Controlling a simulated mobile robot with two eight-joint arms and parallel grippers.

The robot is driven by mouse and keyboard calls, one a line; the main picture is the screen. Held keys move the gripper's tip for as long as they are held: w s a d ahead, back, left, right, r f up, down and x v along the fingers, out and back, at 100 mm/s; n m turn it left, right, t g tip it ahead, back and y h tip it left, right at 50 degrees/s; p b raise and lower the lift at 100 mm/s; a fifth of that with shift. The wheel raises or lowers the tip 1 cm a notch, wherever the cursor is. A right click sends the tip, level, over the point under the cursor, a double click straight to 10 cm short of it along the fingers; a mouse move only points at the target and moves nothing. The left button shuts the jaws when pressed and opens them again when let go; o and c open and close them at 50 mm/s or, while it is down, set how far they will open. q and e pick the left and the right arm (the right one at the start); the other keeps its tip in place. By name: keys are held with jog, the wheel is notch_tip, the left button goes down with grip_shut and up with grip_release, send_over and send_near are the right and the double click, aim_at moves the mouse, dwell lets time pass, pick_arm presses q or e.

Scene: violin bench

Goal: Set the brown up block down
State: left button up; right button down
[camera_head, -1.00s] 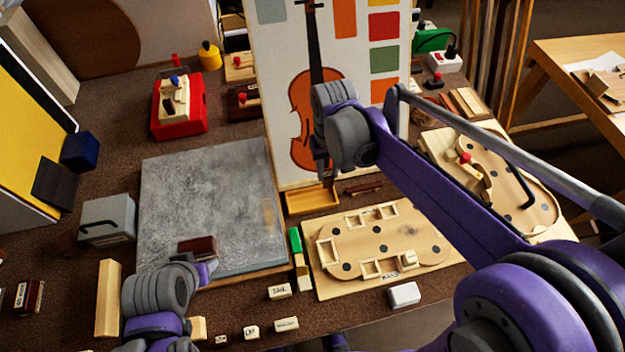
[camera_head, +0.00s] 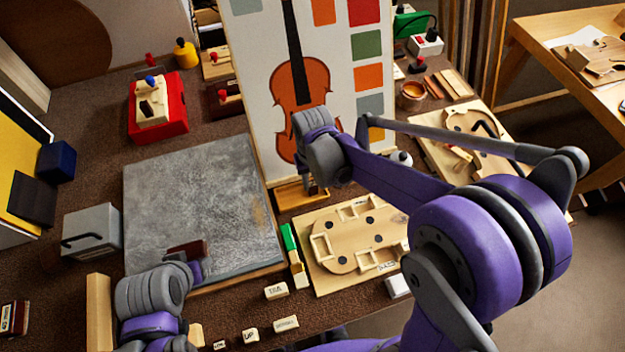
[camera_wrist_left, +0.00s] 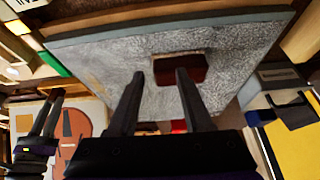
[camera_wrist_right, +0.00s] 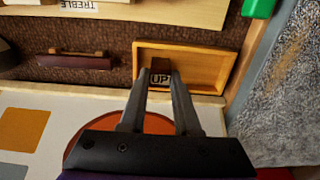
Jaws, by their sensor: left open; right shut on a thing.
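The brown up block (camera_wrist_right: 158,77), with a pale UP label, is between the fingertips of my right gripper (camera_wrist_right: 157,74), which is shut on it. The block is at the inner end of a shallow wooden tray (camera_wrist_right: 185,66); whether it touches the tray floor I cannot tell. In the head view my right gripper (camera_head: 311,186) is over the tray (camera_head: 292,194) at the foot of the violin panel, and the block is hidden. My left gripper (camera_wrist_left: 160,74) is open and empty, above the grey slab (camera_wrist_left: 110,60), facing a reddish-brown block (camera_wrist_left: 180,69) lying there.
A green block (camera_head: 288,237) lies between slab and board. Small label blocks (camera_head: 276,291) line the front edge. A red box (camera_head: 178,120) stands at the back.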

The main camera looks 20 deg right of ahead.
aim_at(314, 185)
pick_arm(q)
jog(key=shift+f, duration=0.1)
jog(key=shift+f, duration=0.1)
pick_arm(e)
jog(key=c, duration=1.1)
grip_release()
jog(key=shift+f, duration=0.15)
jog(key=o, duration=0.5)
pick_arm(q)
jog(key=shift+r, duration=0.3)
pick_arm(e)
jog(key=shift+r, duration=0.55)
pick_arm(q)
jog(key=shift+w+r+p, duration=0.15)
jog(key=shift+r+p, duration=0.5)
jog(key=shift+p, duration=0.05)
pick_arm(e)
notch_tip(314, 185, up, 11)
jog(key=s+d+f+t, duration=0.1)
jog(key=s, duration=0.4)
jog(key=s+d+f+t, duration=0.1)
jog(key=s+d+t, duration=0.1)
jog(key=s, duration=0.3)
jog(key=s+d+f+t, duration=0.2)
jog(key=s, duration=0.3)
jog(key=shift+s, duration=0.15)
